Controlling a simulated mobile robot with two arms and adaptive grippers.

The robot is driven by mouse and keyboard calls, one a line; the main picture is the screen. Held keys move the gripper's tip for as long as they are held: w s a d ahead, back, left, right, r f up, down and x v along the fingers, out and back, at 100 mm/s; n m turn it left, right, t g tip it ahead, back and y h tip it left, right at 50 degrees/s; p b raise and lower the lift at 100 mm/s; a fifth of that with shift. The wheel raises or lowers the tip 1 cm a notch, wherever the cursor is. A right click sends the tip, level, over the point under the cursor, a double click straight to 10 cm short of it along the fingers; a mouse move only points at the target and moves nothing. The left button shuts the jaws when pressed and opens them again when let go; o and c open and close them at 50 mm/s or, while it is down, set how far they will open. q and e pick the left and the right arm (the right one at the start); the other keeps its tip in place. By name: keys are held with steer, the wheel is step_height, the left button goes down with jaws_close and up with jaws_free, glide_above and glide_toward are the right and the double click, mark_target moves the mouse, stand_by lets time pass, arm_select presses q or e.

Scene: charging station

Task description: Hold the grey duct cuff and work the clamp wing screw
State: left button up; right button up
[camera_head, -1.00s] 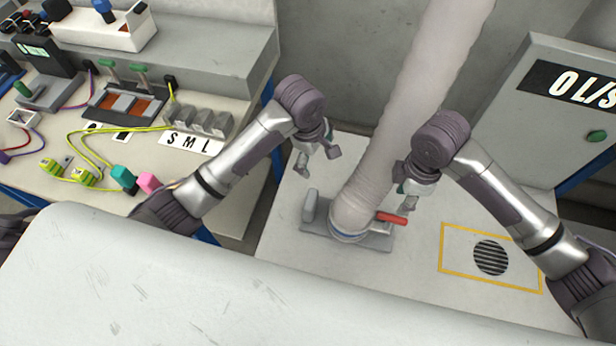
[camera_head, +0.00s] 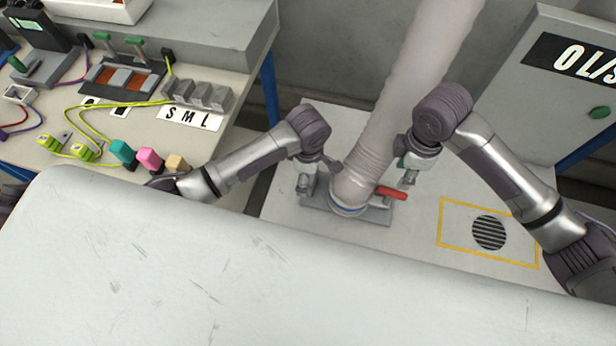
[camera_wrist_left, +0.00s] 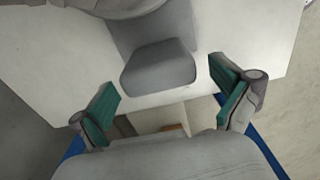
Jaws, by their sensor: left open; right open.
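The pale duct (camera_head: 405,100) comes down to its grey cuff (camera_head: 354,183), which stands on a grey base plate (camera_head: 377,214) with a white-blue ring at its foot. The red wing screw (camera_head: 391,193) sticks out to the right of the clamp. My left gripper (camera_head: 319,180) is open just left of the cuff, above the plate's left end. In the left wrist view, a grey upright block (camera_wrist_left: 158,68) stands ahead between the spread teal-padded fingers (camera_wrist_left: 167,100), apart from both. My right gripper (camera_head: 406,180) is open just above and right of the wing screw, holding nothing.
A yellow-framed round vent (camera_head: 489,232) lies right of the plate. A grey cabinet (camera_head: 540,110) stands at the right. The left bench (camera_head: 60,180) carries cables, plugs and grey blocks behind an S M L label (camera_head: 189,117). A broad pale surface (camera_head: 200,260) fills the foreground.

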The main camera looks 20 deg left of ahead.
arm_select(q)
steer(key=shift+f, duration=1.7)
steer(key=c, duration=1.4)
arm_select(e)
steer(key=shift+o, duration=0.2)
